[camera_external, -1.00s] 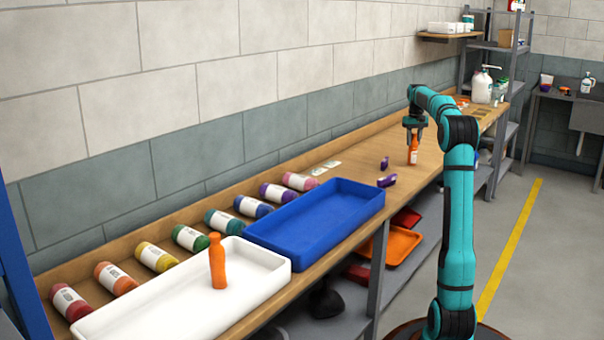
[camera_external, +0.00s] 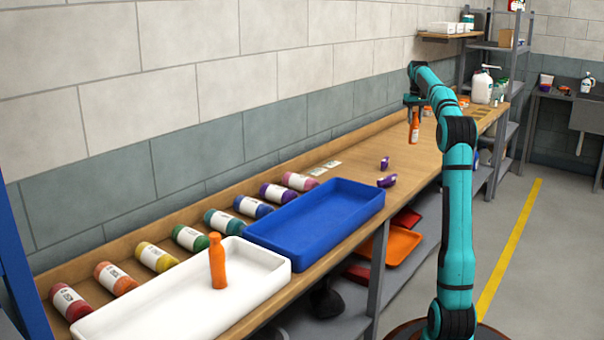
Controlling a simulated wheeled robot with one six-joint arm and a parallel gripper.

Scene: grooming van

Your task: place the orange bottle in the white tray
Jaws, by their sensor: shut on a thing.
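My gripper (camera_external: 414,101) is shut on an orange bottle (camera_external: 414,128) with a label and holds it upright, seemingly above the bench top. The white tray (camera_external: 262,295) lies at the near left end of the bench. A plain orange bottle (camera_external: 218,262) stands upright in that tray. My gripper is far from the white tray, beyond the blue tray.
The blue tray (camera_external: 352,222) sits beside the white one. Several coloured bottles lie along the wall, including a green one (camera_external: 187,238). Two purple items, one upright (camera_external: 384,163) and one lying (camera_external: 387,181), are on the bench between my gripper and the blue tray.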

